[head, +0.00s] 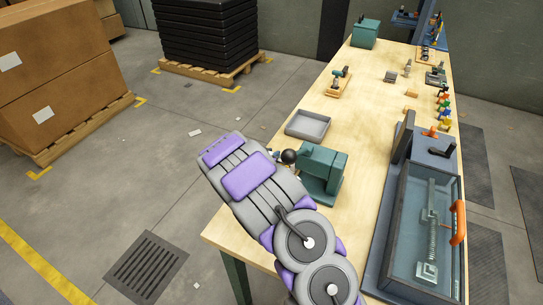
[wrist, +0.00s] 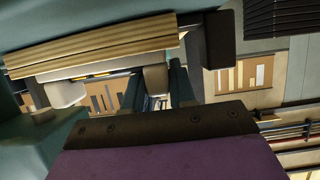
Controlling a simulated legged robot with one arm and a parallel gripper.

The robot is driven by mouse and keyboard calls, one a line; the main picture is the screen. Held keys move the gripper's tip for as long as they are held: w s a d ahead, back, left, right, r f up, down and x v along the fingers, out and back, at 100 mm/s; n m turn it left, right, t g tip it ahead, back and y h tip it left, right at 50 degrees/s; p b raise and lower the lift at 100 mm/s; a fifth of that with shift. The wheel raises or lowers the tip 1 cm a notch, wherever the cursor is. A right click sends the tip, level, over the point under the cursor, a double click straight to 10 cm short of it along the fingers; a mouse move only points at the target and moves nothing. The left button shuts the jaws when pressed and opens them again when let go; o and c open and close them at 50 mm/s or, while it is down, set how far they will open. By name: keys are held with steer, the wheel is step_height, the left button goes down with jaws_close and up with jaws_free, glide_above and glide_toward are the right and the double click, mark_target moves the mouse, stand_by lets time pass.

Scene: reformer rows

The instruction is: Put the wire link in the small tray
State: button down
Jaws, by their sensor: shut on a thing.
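My arm covers part of the bench's near left corner. My gripper is mostly hidden behind the arm in the head view, near the green machine and a black ball knob (head: 289,157). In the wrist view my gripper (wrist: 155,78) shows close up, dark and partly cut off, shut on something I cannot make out. I cannot identify the wire link in either view.
The green machine (head: 323,170) stands beside my arm. A glass-sided case (head: 424,230) with an orange handle fills the bench's near right. Small fixtures and coloured parts line the far and right side. The bench top (head: 361,143) right of the tray is clear.

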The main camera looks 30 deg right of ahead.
steer(key=shift+f, duration=0.15)
steer(key=c, duration=0.9)
jaws_free()
steer(key=shift+f+b, duration=0.1)
steer(key=shift+b, duration=0.5)
